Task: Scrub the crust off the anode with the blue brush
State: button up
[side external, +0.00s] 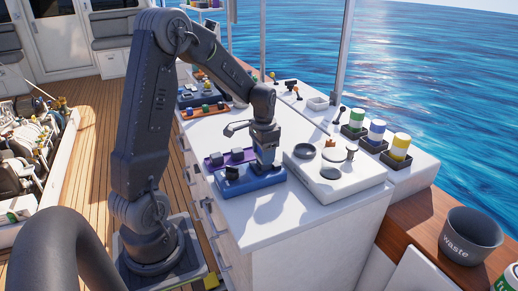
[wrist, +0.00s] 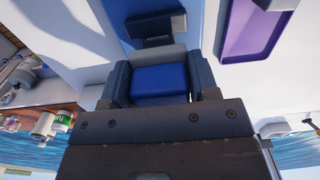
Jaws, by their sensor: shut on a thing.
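My gripper (side external: 266,164) points down over the right part of a blue tray (side external: 250,184) on the white counter. In the wrist view its two dark fingers are shut on a block with a bright blue face and a grey edge, which looks like the blue brush (wrist: 161,80). Its bristles are hidden, and I cannot tell whether it touches the tray. A dark block (side external: 232,173) stands in the left part of the tray; it also shows in the wrist view (wrist: 150,25). I cannot pick out the anode or its crust for certain.
A purple tray (side external: 229,156) with dark pieces lies just behind the blue tray. To the right is a raised white panel (side external: 352,184) with round fittings and a short post. Several coloured cans stand at the back right. A waste bin (side external: 470,236) stands front right. The front counter is clear.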

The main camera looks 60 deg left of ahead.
jog(key=shift+w, duration=0.9)
jog(key=shift+s, duration=1.6)
jog(key=shift+s+r, duration=0.1)
jog(key=shift+r, duration=4)
jog(key=shift+f, duration=0.1)
jog(key=shift+f, duration=3.05)
jog(key=shift+f, duration=1)
